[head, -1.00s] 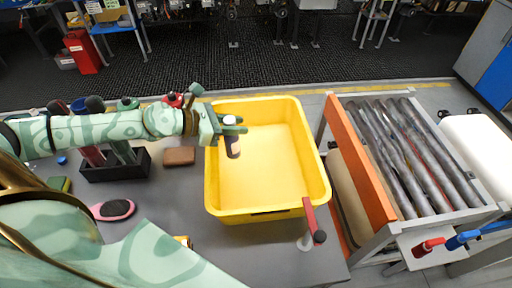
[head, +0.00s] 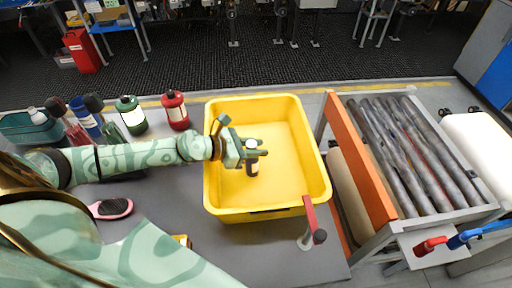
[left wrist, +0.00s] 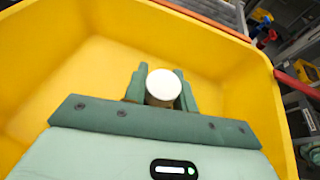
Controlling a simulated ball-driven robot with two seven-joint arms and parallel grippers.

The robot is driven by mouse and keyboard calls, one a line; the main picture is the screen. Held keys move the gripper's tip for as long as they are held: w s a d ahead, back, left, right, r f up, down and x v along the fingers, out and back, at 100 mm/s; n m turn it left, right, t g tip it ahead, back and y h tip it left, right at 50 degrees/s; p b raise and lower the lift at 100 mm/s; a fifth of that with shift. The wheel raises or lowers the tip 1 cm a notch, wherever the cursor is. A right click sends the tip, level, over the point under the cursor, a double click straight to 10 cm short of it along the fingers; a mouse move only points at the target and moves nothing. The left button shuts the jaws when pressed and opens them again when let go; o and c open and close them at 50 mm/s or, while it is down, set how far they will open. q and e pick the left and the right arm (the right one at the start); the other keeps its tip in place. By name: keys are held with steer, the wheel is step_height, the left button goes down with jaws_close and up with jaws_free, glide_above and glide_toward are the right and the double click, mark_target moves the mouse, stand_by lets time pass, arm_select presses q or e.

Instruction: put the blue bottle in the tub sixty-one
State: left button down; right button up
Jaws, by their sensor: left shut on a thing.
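No number is readable on the tub. My right gripper is out of view.
Bottles stand at the left: a red one (head: 175,110), a green one (head: 131,115) and a blue one (head: 86,120). A pink-and-black brush (head: 111,208) lies on the grey table. A red-handled post (head: 310,220) stands by the tub's front right corner. A roller conveyor (head: 410,150) is at right.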

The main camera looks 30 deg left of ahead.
arm_select(q)
steer(key=shift+f, duration=0.2)
steer(key=c, duration=1.1)
jaws_free()
steer(key=shift+r, duration=0.2)
steer(key=shift+s+a+r, duration=0.1)
steer(key=shift+s+a, duration=0.05)
steer(key=shift+b+v, duration=0.75)
steer(key=shift+v, duration=5.05)
